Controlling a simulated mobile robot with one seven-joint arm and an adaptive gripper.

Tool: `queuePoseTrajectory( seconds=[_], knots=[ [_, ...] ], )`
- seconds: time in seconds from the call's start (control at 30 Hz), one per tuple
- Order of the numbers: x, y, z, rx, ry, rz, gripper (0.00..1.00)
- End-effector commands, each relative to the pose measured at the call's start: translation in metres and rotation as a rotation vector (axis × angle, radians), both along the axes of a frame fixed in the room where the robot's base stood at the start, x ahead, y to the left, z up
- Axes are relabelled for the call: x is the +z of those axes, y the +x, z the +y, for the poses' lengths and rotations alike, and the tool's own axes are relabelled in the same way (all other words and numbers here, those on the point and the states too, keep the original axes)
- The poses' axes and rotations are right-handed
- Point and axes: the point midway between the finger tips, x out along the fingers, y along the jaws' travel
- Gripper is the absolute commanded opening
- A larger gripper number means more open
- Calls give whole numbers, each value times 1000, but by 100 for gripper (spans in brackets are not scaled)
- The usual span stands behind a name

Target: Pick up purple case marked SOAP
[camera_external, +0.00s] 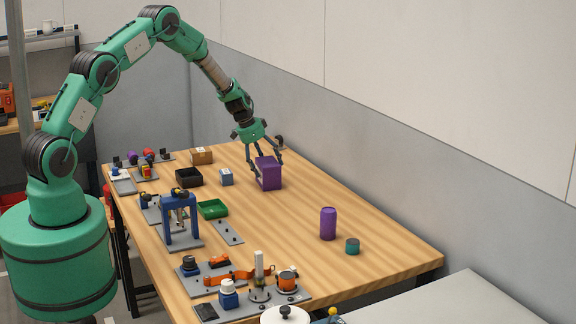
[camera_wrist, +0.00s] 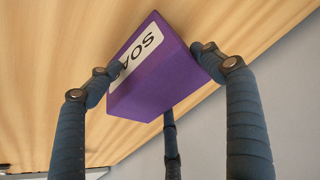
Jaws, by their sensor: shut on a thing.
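The purple case (camera_external: 268,174) is a box near the far right part of the wooden table. In the wrist view the purple case (camera_wrist: 160,75) shows a white label reading SOA, with the rest of the word covered by a finger. My gripper (camera_external: 264,161) comes down on it from above. In the wrist view my gripper (camera_wrist: 160,70) has one finger on each side of the case and a third finger below it in the picture. The fingers are shut on the case. I cannot tell whether its base touches the table.
A small blue-grey box (camera_external: 226,177) and a black bin (camera_external: 188,177) stand to the left of the case. A purple canister (camera_external: 328,223) and a teal tin (camera_external: 352,246) stand nearer the front right. A grey wall (camera_external: 350,155) runs along the table's right side.

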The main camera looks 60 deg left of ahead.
Motion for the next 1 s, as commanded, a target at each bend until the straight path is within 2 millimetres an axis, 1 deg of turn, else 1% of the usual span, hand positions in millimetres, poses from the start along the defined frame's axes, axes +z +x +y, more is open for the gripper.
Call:
queuePoseTrajectory(
  seconds=[0.13, 0.27, 0.37, 0.5, 0.53, 0.77, 1.0],
  knots=[
    [0, -1, -1, 0, -2, 2, 23],
    [8, 0, -1, 1, -1, 0, 22],
    [17, 0, 0, 1, -1, -1, 18],
    [36, 1, 0, -1, 1, -2, 18],
    [37, -1, -1, 1, -1, -1, 18],
    [39, -27, -12, 1, -1, -1, 18],
    [41, -60, -26, 1, 0, 0, 18]
  ],
)
